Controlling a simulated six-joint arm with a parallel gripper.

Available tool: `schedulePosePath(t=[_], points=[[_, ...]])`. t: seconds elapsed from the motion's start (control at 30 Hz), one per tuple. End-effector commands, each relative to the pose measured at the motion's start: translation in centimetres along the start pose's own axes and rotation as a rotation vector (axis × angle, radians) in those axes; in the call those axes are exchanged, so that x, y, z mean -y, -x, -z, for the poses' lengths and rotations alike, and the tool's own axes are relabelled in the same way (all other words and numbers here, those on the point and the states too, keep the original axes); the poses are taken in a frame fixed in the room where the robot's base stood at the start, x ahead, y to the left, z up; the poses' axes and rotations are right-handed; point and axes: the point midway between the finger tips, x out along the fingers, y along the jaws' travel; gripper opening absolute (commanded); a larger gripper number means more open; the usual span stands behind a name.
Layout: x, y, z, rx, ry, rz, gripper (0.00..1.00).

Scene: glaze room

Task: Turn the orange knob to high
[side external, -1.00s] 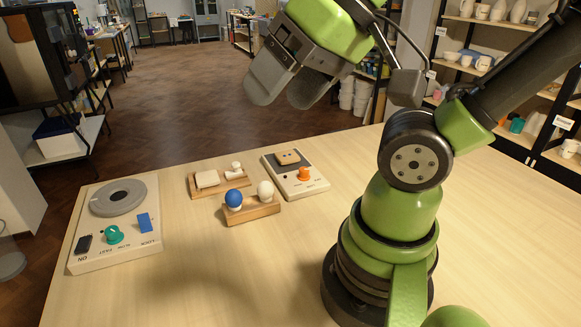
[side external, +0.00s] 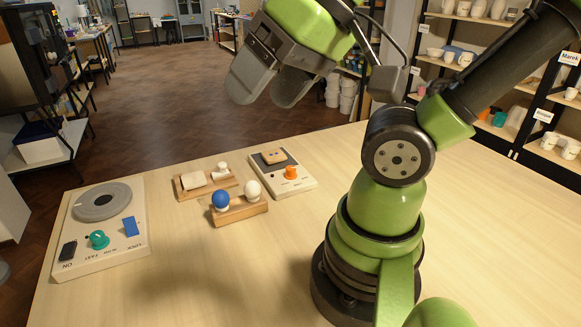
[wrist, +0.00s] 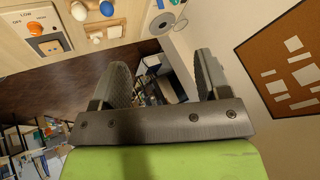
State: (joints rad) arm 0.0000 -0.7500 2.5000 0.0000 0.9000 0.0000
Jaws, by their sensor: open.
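The orange knob (side external: 291,172) stands on a cream control panel (side external: 306,187) at the back of the table. In the wrist view the orange knob (wrist: 36,28) shows at the upper left, with LOW and OFF lettering near it on the panel (wrist: 56,22). Which mark the knob points to is too small to tell. My gripper (side external: 268,92) is open and empty, high above the table and well apart from the knob. Its two spread fingers also show in the wrist view (wrist: 160,72), with nothing between them.
A wooden stand with a blue ball (side external: 221,199) and a white ball (side external: 253,190) is left of the panel. A small wooden board (side external: 222,184) lies behind it. A larger panel with a grey disc (side external: 102,201) and green knob (side external: 97,240) is far left. The front table is clear.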

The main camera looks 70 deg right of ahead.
Motion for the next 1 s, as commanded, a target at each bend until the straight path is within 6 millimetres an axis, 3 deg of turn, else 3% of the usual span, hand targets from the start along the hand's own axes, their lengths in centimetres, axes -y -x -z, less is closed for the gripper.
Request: schedulePosePath(t=[0.3,0.4,0.57,0.77,0.9,1.0], points=[[0.0,0.0,0.0,0.0,0.0,0.0,0.69],[-0.1,-0.1,0.2,0.002,0.007,-0.007,0.52],[-1.2,-1.3,2.3,0.031,0.095,-0.084,0.52],[-6.2,-4.7,7.0,0.163,0.338,-0.233,0.52],[-11.6,-7.4,9.1,0.296,0.514,-0.282,0.52],[-16.1,-9.3,9.6,0.401,0.632,-0.28,0.52]])
